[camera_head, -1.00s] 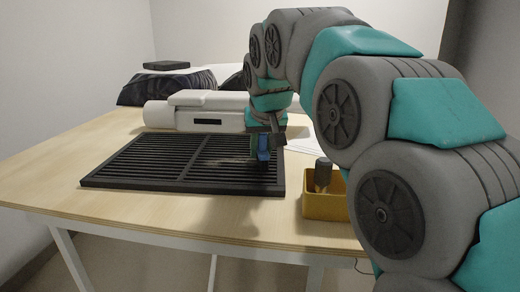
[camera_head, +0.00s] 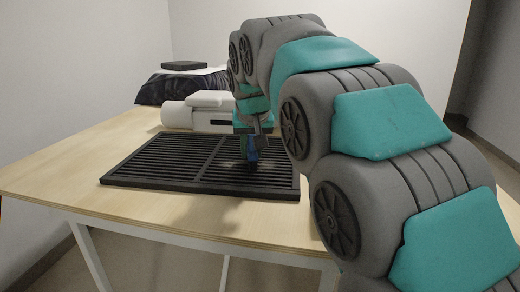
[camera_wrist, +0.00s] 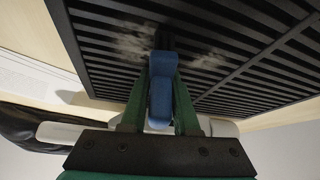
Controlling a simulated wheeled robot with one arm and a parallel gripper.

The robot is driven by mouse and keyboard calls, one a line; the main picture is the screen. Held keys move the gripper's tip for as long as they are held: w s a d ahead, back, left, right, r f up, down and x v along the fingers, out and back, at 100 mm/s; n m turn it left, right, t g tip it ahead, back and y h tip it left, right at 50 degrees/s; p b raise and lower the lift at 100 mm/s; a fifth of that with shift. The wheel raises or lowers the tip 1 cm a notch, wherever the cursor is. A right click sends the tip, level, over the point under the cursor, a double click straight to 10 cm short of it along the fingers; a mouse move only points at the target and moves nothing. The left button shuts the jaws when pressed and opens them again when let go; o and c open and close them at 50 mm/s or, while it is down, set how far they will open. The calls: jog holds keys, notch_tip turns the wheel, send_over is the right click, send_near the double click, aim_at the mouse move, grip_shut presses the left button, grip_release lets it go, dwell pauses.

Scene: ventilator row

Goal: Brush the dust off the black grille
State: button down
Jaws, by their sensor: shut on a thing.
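The black grille (camera_head: 180,165) lies flat on the wooden table, with slats in two panels. In the wrist view the grille (camera_wrist: 240,50) carries pale dust patches (camera_wrist: 205,60) on both sides of the tool my gripper holds. My gripper (camera_head: 250,138) is above the right panel, pointing down. In the wrist view my gripper (camera_wrist: 160,100) is shut on a blue-handled brush (camera_wrist: 160,90). The brush's dark tip is at the slats; I cannot tell how firmly it touches.
A white cylindrical device (camera_head: 195,112) lies behind the grille. A dark bag-like object (camera_head: 180,85) and a flat black block (camera_head: 184,65) are at the back left. The table (camera_head: 60,165) is clear left of the grille. My arm covers the right side.

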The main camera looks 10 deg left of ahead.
aim_at(277, 159)
jog(key=shift+w+a+p, duration=0.1)
jog(key=shift+a+p, duration=0.3)
jog(key=shift+a, duration=1.75)
jog(key=shift+w+a+r+p, duration=0.15)
jog(key=shift+a+p, duration=0.35)
jog(key=shift+a, duration=1.2)
jog(key=shift+w+f, duration=0.2)
jog(key=shift+w, duration=0.4)
jog(key=shift+s+d, duration=0.1)
jog(key=shift+d, duration=1.55)
jog(key=shift+s+d+r+b, duration=0.1)
jog(key=shift+d+b, duration=0.2)
jog(key=shift+d, duration=0.65)
jog(key=shift+s+d+r+b, duration=0.1)
jog(key=shift+d+b, duration=0.15)
jog(key=shift+d, duration=0.65)
jog(key=shift+s+d+f+b, duration=0.1)
jog(key=shift+d+f+b, duration=0.1)
jog(key=shift+d, duration=0.65)
jog(key=shift+d+f+b, duration=0.1)
jog(key=shift+d+b, duration=0.05)
jog(key=shift+d, duration=0.65)
jog(key=shift+s+d+r, duration=0.1)
jog(key=shift+d+r, duration=0.1)
jog(key=shift+d, duration=1.6)
jog(key=shift+r, duration=0.1)
